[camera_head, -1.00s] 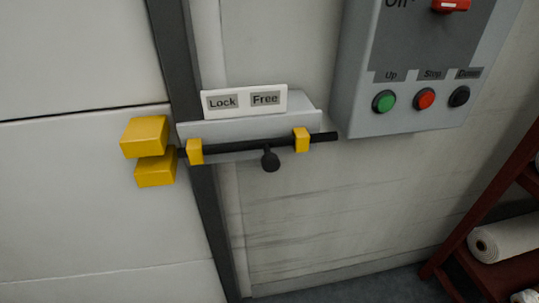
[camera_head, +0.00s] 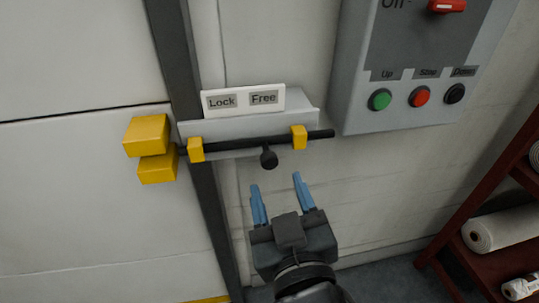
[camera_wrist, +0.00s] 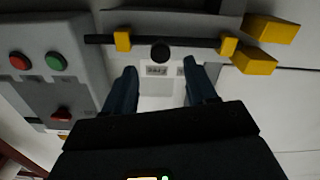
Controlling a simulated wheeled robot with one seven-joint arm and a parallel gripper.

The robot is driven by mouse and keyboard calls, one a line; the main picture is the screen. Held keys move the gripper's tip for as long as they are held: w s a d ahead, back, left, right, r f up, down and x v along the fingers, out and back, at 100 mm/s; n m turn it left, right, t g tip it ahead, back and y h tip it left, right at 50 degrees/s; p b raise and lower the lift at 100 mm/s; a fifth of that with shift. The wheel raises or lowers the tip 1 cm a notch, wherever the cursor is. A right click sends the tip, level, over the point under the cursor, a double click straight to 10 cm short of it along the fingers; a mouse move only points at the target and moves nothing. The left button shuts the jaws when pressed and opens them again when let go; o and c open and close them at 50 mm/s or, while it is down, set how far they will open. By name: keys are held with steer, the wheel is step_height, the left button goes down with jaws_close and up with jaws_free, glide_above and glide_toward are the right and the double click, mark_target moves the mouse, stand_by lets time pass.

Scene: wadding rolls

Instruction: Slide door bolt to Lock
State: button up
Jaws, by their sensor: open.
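The door bolt (camera_head: 240,144) is a black horizontal rod held in two yellow guides on a grey bracket (camera_head: 225,130). Its black knob (camera_head: 268,157) hangs below the rod, nearer the right guide, under the "Free" side of the Lock/Free label (camera_head: 243,100). The rod's left end is near the yellow catch blocks (camera_head: 148,137) on the door. My gripper (camera_head: 277,184) is open and empty, with blue fingers pointing up, just below the knob and apart from it. In the wrist view, the knob (camera_wrist: 160,52) shows between and beyond the fingertips (camera_wrist: 159,65).
A grey control box (camera_head: 420,70) with a red switch and several buttons hangs on the wall at upper right. A red rack (camera_head: 460,215) with white rolls (camera_head: 500,229) stands at right. The wall around my gripper is clear.

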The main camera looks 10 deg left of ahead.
mark_target(270, 164)
steer(key=p+x, duration=0.1)
steer(key=x, duration=0.5)
steer(key=shift+w+a+r, duration=0.1)
steer(key=shift+w+r, duration=0.05)
steer(key=shift+w, duration=0.1)
steer(key=shift+w+a, duration=0.25)
steer(key=shift+w, duration=0.4)
steer(key=shift+c, duration=0.3)
jaws_close()
